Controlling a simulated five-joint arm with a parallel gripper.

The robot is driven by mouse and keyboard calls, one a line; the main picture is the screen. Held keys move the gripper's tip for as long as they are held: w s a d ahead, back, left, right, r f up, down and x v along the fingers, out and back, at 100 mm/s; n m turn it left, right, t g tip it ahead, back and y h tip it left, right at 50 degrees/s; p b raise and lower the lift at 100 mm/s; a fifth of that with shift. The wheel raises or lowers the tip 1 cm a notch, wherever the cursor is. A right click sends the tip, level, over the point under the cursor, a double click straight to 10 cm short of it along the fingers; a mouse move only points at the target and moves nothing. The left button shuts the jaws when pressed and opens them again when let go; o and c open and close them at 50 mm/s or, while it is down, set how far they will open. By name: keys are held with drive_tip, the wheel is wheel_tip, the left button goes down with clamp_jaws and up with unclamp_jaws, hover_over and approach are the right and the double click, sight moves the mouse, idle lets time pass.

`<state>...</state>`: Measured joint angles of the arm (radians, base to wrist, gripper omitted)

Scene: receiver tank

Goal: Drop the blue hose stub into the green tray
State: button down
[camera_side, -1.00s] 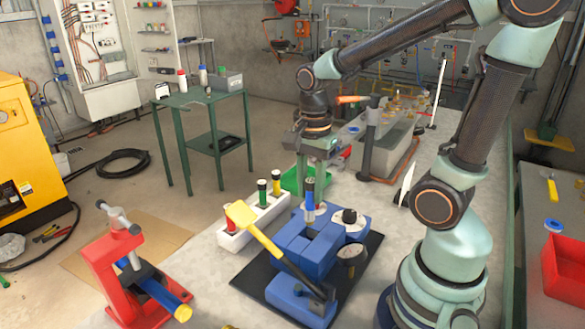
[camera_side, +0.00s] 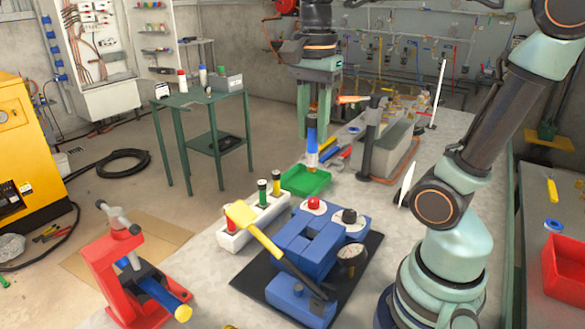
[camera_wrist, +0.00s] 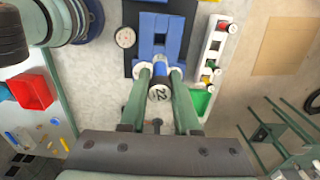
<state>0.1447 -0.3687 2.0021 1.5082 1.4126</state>
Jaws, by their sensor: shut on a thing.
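My gripper (camera_side: 312,122) is shut on the blue hose stub (camera_side: 312,143), which hangs upright in the air with a black top and a pale lower end. The stub also shows between the fingers in the wrist view (camera_wrist: 160,78), its end marked 22. The green tray (camera_side: 318,187) sits on the bench; in the side view the stub's lower end shows just above its far part, apart from its floor. In the wrist view part of the tray (camera_wrist: 199,101) shows to the right of the fingers, partly hidden.
A blue block fixture (camera_side: 310,250) with a red-topped port (camera_side: 313,203) and a gauge stands in front of the tray. A white rack (camera_side: 250,225) with coloured stubs is to the left. A dark post (camera_side: 368,145) and a grey tank (camera_side: 395,150) stand to the right.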

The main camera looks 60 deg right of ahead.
drive_tip(key=w+d+f, duration=0.4)
drive_tip(key=w+d, duration=0.4)
drive_tip(key=d, duration=0.2)
drive_tip(key=w+d+f, duration=0.3)
drive_tip(key=w+d, duration=0.5)
drive_tip(key=d, duration=0.1)
drive_tip(key=w+d+f, duration=0.1)
drive_tip(key=d+f, duration=0.8)
drive_tip(key=f, duration=0.5)
drive_tip(key=shift+w+d, duration=0.15)
drive_tip(key=shift+w, duration=0.1)
drive_tip(key=c, duration=0.6)
unclamp_jaws()
drive_tip(key=shift+o, duration=0.2)
drive_tip(key=shift+r, duration=0.1)
